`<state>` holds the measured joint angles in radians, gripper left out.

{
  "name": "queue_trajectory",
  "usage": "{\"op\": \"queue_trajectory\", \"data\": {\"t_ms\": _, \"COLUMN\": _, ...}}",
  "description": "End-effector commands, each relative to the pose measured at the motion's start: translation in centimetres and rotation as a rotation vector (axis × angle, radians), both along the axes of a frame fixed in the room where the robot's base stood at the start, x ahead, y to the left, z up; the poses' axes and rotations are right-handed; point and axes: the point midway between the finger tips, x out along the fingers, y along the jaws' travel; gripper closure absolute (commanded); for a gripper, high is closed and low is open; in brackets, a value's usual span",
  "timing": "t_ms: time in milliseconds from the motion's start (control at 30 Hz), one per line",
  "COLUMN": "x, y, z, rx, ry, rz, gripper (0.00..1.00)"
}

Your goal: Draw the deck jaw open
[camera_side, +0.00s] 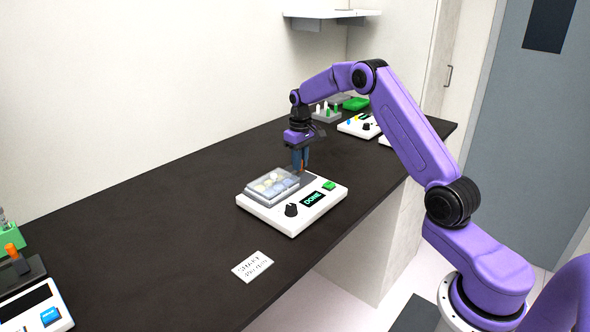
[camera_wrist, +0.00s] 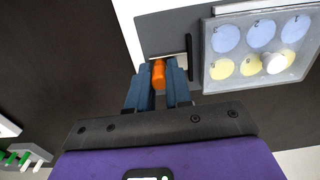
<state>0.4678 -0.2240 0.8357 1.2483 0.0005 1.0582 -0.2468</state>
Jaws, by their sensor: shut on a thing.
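The white cell processor (camera_side: 290,224) stands on the dark bench with a knob, a green button and a display reading DONE. A clear well plate (camera_side: 272,201) sits on its grey deck (camera_wrist: 165,28), some wells blue and some yellow; it also shows in the wrist view (camera_wrist: 205,77). A thin dark upright bar (camera_wrist: 189,57), seemingly the deck jaw, stands beside the plate's near-left edge in the wrist view, a small gap apart. My gripper (camera_side: 300,168) is lowered at the deck's end, its blue fingers shut on an orange handle (camera_wrist: 158,75).
A paper card (camera_side: 253,266) lies in front of the processor. Other instruments and a tube rack (camera_side: 326,113) stand farther back along the bench. More devices (camera_side: 35,308) stand at the near left. The bench left of the processor is clear.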

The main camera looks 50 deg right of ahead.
Motion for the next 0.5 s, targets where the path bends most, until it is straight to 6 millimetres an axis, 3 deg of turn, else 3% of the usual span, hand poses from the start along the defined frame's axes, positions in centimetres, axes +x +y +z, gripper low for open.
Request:
{"op": "queue_trajectory", "data": {"t_ms": 67, "x": -0.07, "y": -0.74, "z": 0.03, "rx": -0.002, "ry": -0.002, "rz": -0.008, "gripper": 1.0}}
{"op": "queue_trajectory", "data": {"t_ms": 100, "x": -0.06, "y": -0.73, "z": 0.03, "rx": -0.002, "ry": -0.002, "rz": -0.007, "gripper": 0.74}}
{"op": "queue_trajectory", "data": {"t_ms": 167, "x": -0.05, "y": -0.66, "z": 0.04, "rx": -0.002, "ry": -0.002, "rz": -0.006, "gripper": 0.55}}
{"op": "queue_trajectory", "data": {"t_ms": 500, "x": -0.01, "y": -0.49, "z": 0.26, "rx": -0.001, "ry": -0.002, "rz": -0.003, "gripper": 0.55}}
